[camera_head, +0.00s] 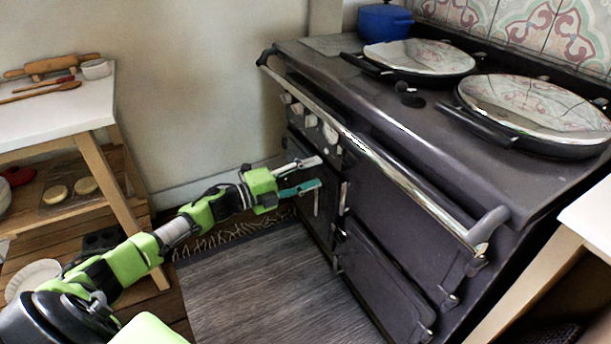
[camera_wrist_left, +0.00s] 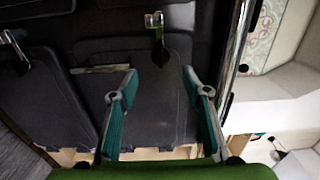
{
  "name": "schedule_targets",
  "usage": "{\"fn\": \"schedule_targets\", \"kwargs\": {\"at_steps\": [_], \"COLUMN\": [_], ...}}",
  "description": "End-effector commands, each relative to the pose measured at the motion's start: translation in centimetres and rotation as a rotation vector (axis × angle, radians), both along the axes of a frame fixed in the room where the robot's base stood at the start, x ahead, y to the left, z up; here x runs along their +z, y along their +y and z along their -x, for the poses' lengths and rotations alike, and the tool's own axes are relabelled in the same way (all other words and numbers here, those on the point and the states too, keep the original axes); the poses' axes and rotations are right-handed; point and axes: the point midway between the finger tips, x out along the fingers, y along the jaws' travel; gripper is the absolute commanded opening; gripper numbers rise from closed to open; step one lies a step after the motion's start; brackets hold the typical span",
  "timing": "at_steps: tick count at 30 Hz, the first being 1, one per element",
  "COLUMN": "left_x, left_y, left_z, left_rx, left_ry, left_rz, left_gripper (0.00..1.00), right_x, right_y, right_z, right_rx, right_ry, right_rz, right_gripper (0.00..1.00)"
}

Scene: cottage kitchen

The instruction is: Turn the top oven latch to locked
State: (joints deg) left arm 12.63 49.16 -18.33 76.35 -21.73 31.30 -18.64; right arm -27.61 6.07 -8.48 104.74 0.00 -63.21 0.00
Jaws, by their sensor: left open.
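The dark range cooker (camera_head: 400,140) has several doors on its front. A small metal latch (camera_head: 344,197), which I take for the top oven latch, sits at the left edge of the upper oven door (camera_head: 395,205). In the left wrist view a latch (camera_wrist_left: 154,27) shows beyond the fingertips, on the door's edge. My left gripper (camera_head: 318,172) is open and empty, its fingers pointing at the cooker front, left of the latch in the head view. I see no contact with the latch. My right gripper is out of view.
A long chrome rail (camera_head: 385,160) runs across the cooker's front above the doors. A lower door (camera_head: 372,280) has its own latch (camera_head: 338,262). A white-topped table (camera_head: 60,110) stands left. Bare floor mat (camera_head: 260,285) lies before the cooker.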

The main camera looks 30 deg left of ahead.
Motion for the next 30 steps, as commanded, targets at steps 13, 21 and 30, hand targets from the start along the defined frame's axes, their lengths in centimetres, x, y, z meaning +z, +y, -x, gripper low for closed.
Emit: {"fn": "schedule_targets", "kwargs": {"at_steps": [13, 21, 30], "left_x": [0.0, 0.0, -5.0], "left_y": [0.8, 0.8, -0.6], "left_z": [1.4, 1.3, 1.6], "left_rx": [0.000, 0.000, 0.145], "left_ry": [0.000, 0.000, 0.127], "left_rz": [0.001, 0.001, 0.151], "left_gripper": [0.44, 0.44, 0.44], "right_x": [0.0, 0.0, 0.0], "right_y": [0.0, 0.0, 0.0], "right_z": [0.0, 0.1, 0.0], "right_rx": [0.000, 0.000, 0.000], "right_ry": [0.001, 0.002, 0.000], "right_rz": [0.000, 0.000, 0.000], "right_gripper": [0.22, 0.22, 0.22]}}
